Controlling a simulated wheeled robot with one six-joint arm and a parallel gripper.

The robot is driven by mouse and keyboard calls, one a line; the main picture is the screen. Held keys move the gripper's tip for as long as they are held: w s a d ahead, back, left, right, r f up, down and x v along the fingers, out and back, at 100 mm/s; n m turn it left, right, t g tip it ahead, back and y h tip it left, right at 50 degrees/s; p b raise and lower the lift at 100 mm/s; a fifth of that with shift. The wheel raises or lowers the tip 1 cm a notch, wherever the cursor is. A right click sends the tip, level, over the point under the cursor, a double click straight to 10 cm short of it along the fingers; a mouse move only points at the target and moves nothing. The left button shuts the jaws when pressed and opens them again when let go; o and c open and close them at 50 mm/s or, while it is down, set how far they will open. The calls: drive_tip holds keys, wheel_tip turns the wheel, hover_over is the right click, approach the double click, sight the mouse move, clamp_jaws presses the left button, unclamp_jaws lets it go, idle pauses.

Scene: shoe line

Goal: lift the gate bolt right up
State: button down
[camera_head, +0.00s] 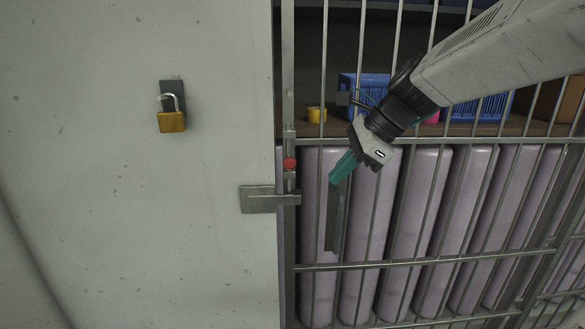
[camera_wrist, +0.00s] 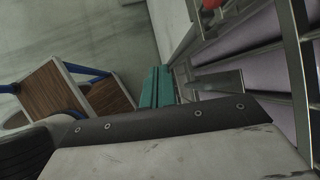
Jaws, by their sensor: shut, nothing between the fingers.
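The gate bolt (camera_head: 289,180) is an upright metal rod at the left edge of the barred gate, with a red knob (camera_head: 289,163). Its lower end is at a flat metal latch plate (camera_head: 262,199) on the pale wall. My gripper (camera_head: 342,169) has teal fingers, closed together and empty. It points down and left in front of the bars, to the right of the knob and apart from it. In the wrist view the teal fingers (camera_wrist: 157,86) are side by side, and the red knob (camera_wrist: 211,4) shows at the top edge, partly cut off.
The barred gate (camera_head: 420,140) has horizontal rails. Behind it are lilac padded rolls (camera_head: 410,230), a blue basket (camera_head: 370,90) and a yellow cup (camera_head: 316,115). A dark upright strip (camera_head: 336,215) is below my gripper. A brass padlock (camera_head: 171,121) hangs on the wall.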

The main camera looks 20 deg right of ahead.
drive_tip(key=w+d+m, duration=0.1)
drive_tip(key=w+d+m+t, duration=0.1)
drive_tip(key=w+m, duration=0.1)
drive_tip(key=w+r+m, duration=0.1)
drive_tip(key=shift+w+d+m+y, duration=0.2)
drive_tip(key=shift+d+m+y, duration=0.1)
drive_tip(key=shift+d+y, duration=0.1)
drive_tip(key=x, duration=1)
drive_tip(key=shift+w+a+r, duration=0.25)
drive_tip(key=shift+r, duration=0.35)
drive_tip(key=shift+w+a+r, duration=0.2)
drive_tip(key=shift+w+r, duration=0.05)
drive_tip(key=shift+r, duration=0.35)
drive_tip(key=shift+w+a+r, duration=0.2)
drive_tip(key=shift+a+r, duration=0.05)
drive_tip(key=shift+r, duration=0.35)
drive_tip(key=shift+r, duration=0.1)
